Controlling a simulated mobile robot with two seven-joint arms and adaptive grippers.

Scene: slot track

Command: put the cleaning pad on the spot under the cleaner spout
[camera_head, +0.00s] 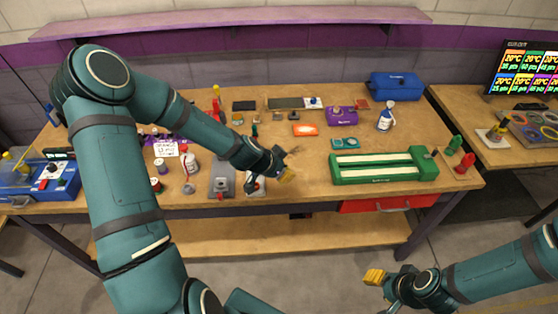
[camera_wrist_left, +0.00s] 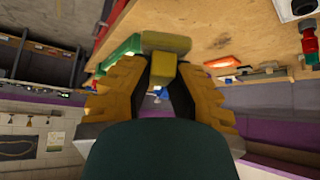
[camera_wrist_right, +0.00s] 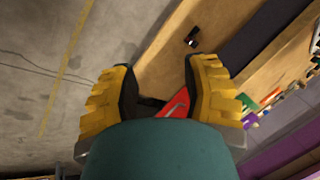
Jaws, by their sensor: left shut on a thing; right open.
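My left gripper (camera_head: 285,174) is above the front edge of the table, left of the green slot track. In the left wrist view my left gripper (camera_wrist_left: 163,76) is shut on a small olive-yellow block with a wider top (camera_wrist_left: 166,42), which looks like the cleaning pad. A white and blue spray bottle (camera_head: 386,117), possibly the cleaner, stands upright at the right rear of the table. I cannot make out the spot under its spout. My right gripper (camera_head: 375,277) is open and empty, low in front of the table; it also shows in the right wrist view (camera_wrist_right: 158,78).
The green slot track (camera_head: 376,168) lies at the table's right front, with red and green pegs (camera_head: 462,160) beside it. A grey plate (camera_head: 222,180) is left of my left gripper. A purple box (camera_head: 341,116) and blue case (camera_head: 396,86) stand behind. Bare tabletop (camera_head: 310,165) lies between.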

